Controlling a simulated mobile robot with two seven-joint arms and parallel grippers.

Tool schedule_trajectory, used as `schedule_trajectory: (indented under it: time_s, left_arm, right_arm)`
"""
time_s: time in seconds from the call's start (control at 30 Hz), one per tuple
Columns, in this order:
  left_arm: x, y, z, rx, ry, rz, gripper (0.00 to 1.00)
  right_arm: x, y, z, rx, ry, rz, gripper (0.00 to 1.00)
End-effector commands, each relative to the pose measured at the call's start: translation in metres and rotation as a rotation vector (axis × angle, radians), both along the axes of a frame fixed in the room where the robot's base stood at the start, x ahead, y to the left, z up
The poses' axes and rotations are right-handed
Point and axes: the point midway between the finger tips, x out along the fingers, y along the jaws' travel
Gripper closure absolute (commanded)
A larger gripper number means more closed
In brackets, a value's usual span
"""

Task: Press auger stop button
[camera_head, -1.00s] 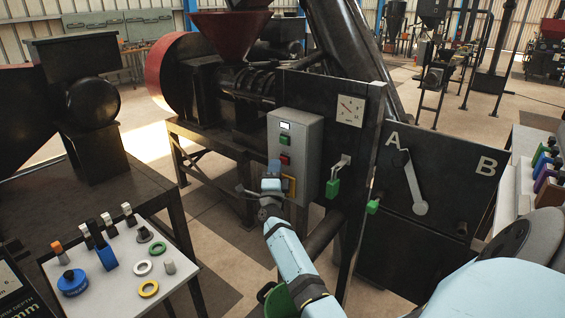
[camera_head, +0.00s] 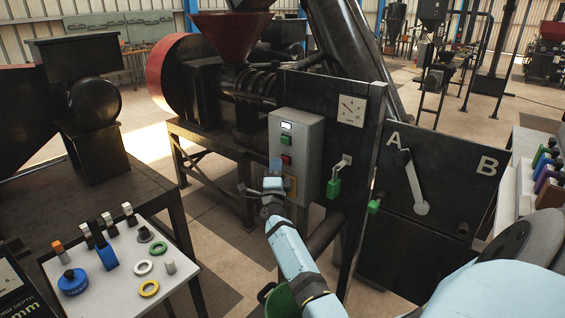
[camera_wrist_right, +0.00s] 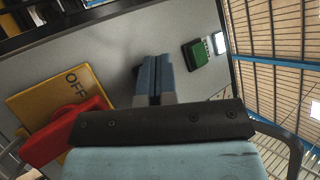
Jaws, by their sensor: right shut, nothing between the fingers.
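The grey control box (camera_head: 309,150) stands on the front of the dark press panel. It carries a small white display, a green button (camera_head: 286,141) and a red button (camera_head: 286,160) below it. My right gripper (camera_head: 276,164) is shut and empty, just left of and below the red button in the head view. In the right wrist view, its closed fingers (camera_wrist_right: 154,79) point at the grey box face, and the green button (camera_wrist_right: 198,53) is to their right. The red button is not visible there, probably behind the fingers. Contact cannot be told. My left gripper is out of view.
A yellow plate marked OFF (camera_wrist_right: 45,105) with a red handle (camera_wrist_right: 68,132) sits left of the fingers in the wrist view. A green-handled lever (camera_head: 333,188) is right of the box. A side table (camera_head: 205,277) holds rings and small parts.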

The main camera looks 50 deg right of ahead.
Motion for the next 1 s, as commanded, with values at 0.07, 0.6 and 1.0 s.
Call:
schedule_trajectory:
  time_s: [0.07,0.6,1.0]
  left_arm:
    - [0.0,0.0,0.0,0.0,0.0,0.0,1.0]
    - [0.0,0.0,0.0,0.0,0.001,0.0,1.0]
    - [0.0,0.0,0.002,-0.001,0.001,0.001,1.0]
  right_arm:
    - [-0.002,-0.007,0.003,-0.005,-0.004,-0.01,1.0]
    - [-0.003,-0.009,0.005,-0.007,-0.006,-0.015,1.0]
    - [-0.006,0.007,0.001,-0.004,-0.005,-0.011,1.0]
